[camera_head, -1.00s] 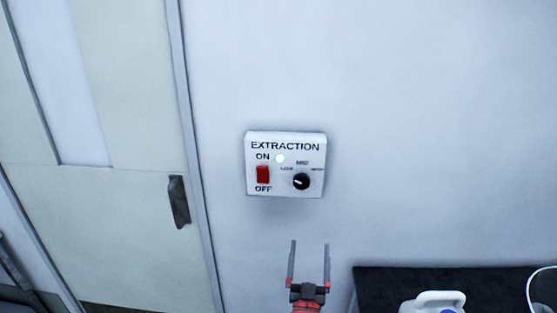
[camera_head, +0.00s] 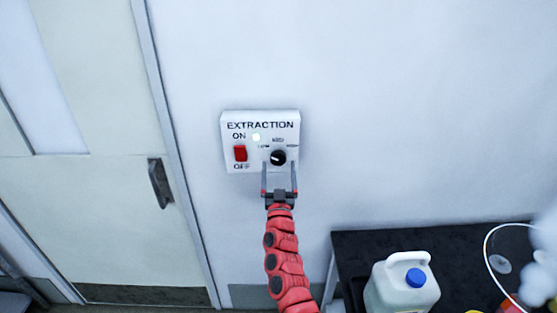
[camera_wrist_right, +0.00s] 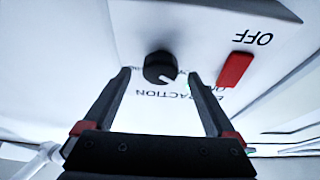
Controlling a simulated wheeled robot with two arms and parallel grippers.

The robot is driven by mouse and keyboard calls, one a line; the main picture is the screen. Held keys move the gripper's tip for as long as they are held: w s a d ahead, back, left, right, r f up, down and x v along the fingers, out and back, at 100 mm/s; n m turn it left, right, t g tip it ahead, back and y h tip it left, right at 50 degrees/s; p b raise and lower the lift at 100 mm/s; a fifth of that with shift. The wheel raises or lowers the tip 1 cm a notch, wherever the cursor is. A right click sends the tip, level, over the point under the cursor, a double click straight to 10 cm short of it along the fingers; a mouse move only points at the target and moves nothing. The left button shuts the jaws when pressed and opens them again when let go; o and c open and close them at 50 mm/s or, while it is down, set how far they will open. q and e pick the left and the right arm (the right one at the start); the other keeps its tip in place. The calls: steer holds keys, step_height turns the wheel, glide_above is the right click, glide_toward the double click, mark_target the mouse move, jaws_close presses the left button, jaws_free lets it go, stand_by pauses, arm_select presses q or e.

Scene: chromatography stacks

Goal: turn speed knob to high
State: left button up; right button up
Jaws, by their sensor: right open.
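The white EXTRACTION control box (camera_head: 262,118) is fixed to the wall. Its round black speed knob (camera_head: 278,157) has a white pointer line, which points left in the head view, toward the leftmost of the small labels. A red ON/OFF switch (camera_head: 240,153) and a lit indicator (camera_head: 256,137) are also on the box. My right gripper (camera_head: 279,168) is open, its fingers reaching up to the box on either side below the knob. In the right wrist view the knob (camera_wrist_right: 159,68) shows between the two open fingertips, apart from both. My left gripper is not in view.
A dark table (camera_head: 350,245) at the lower right holds a white jug with a blue cap (camera_head: 403,285) and other items. A door with a dark handle (camera_head: 160,183) is on the left. The wall around the box is clear.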

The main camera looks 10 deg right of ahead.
steer(key=shift+x, duration=1.1)
steer(key=c, duration=1.4)
steer(key=shift+o, duration=0.2)
